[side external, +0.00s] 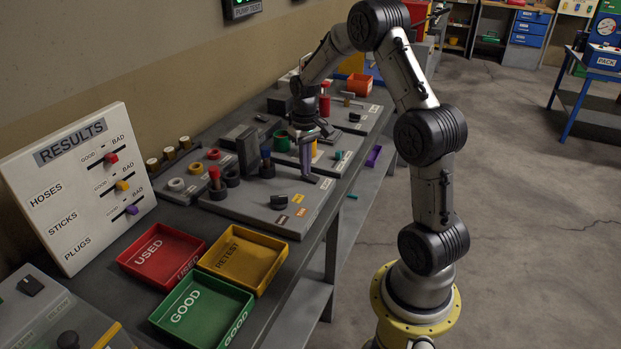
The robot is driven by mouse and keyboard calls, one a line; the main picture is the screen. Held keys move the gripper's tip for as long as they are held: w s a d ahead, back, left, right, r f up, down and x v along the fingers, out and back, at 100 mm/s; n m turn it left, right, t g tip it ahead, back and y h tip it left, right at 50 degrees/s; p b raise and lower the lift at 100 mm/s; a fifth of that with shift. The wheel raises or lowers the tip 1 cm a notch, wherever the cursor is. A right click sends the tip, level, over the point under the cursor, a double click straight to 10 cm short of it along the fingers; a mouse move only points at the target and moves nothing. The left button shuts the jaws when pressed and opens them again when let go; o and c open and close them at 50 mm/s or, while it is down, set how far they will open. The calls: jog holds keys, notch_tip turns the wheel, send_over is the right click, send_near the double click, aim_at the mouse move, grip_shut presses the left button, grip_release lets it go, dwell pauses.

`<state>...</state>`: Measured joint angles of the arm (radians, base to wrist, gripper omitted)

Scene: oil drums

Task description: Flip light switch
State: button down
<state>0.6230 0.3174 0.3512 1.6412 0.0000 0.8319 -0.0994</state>
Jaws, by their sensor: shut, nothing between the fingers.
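My gripper (307,172) points down over the grey test panel (255,210) on the bench, with its fingers shut and nothing visible between them. A small black switch-like part (278,202) sits on this panel, below and left of my fingertips, beside small coloured labels. Another black switch-like part (31,285) is on the grey box at the lower left, far from my gripper. I cannot tell from this view which one is the light switch, or its position. Whether my fingertips touch the panel is also unclear.
Red (163,250), yellow (243,259) and green (202,311) trays stand at the bench front. Upright posts and rings crowd the panel left of my gripper. The bench edge and open floor lie to the right.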

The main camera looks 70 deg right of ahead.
jog(key=shift+f, duration=0.3)
jog(key=shift+r, duration=3.5)
jog(key=s+a+r+n+t+h, duration=0.1)
jog(key=s+a+r+n+t, duration=0.2)
jog(key=a+r, duration=1.2)
jog(key=s+a+n+t, duration=0.2)
jog(key=s+a+n, duration=0.1)
jog(key=s+a, duration=0.5)
jog(key=s+a+f+y, duration=0.1)
jog(key=s+a+f, duration=0.1)
jog(key=s+f, duration=0.3)
jog(key=shift+s+t, duration=0.3)
jog(key=shift+s, duration=0.9)
